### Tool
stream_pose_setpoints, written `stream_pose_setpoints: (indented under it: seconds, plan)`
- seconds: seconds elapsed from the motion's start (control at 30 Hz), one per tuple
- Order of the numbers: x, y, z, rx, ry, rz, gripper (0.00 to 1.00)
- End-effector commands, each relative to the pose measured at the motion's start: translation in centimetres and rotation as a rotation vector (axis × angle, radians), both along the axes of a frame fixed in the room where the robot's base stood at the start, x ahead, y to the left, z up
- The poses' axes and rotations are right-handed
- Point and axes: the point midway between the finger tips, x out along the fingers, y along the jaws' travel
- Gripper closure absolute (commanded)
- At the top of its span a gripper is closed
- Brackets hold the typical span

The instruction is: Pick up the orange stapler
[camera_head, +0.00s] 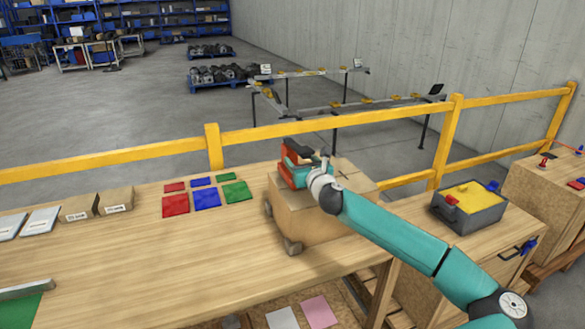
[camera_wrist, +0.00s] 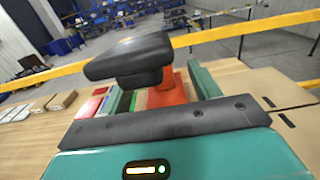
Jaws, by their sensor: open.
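The orange stapler (camera_head: 290,156), with a dark top part, is at the top of a cardboard box (camera_head: 308,218) on the wooden bench. My gripper (camera_head: 294,174) is right at it, and the teal fingers hide its lower part in the head view. In the wrist view the stapler's black top (camera_wrist: 130,57) and orange body (camera_wrist: 176,92) show just ahead of the palm. The open teal fingers of my gripper (camera_wrist: 160,88) stand on either side of the orange body. I cannot tell whether they touch it.
Red, blue and green squares (camera_head: 206,198) lie on the bench left of the box. Small cartons (camera_head: 115,201) lie farther left. A grey bin with yellow contents (camera_head: 468,206) stands to the right. A yellow railing (camera_head: 340,118) runs behind the bench. The bench front left is mostly clear.

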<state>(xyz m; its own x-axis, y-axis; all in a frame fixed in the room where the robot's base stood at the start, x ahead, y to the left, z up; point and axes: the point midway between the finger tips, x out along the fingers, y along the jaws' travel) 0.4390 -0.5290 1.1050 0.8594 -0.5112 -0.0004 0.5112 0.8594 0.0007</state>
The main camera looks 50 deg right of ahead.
Motion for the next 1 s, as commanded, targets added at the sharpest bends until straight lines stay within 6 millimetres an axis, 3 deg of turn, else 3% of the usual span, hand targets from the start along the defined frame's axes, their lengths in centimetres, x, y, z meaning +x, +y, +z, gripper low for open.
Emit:
stream_pose_setpoints:
  seconds: [0.3, 0.57, 0.9, 1.0]
  plan:
    - [4.1, -2.1, -0.1, -0.001, -0.001, 0.003, 0.38]
    - [4.4, -2.3, -0.1, -0.001, 0.0, 0.001, 0.38]
    - [4.4, -2.3, -0.1, -0.001, 0.0, 0.001, 1.0]
    - [4.4, -2.3, -0.1, -0.001, 0.0, 0.002, 1.0]
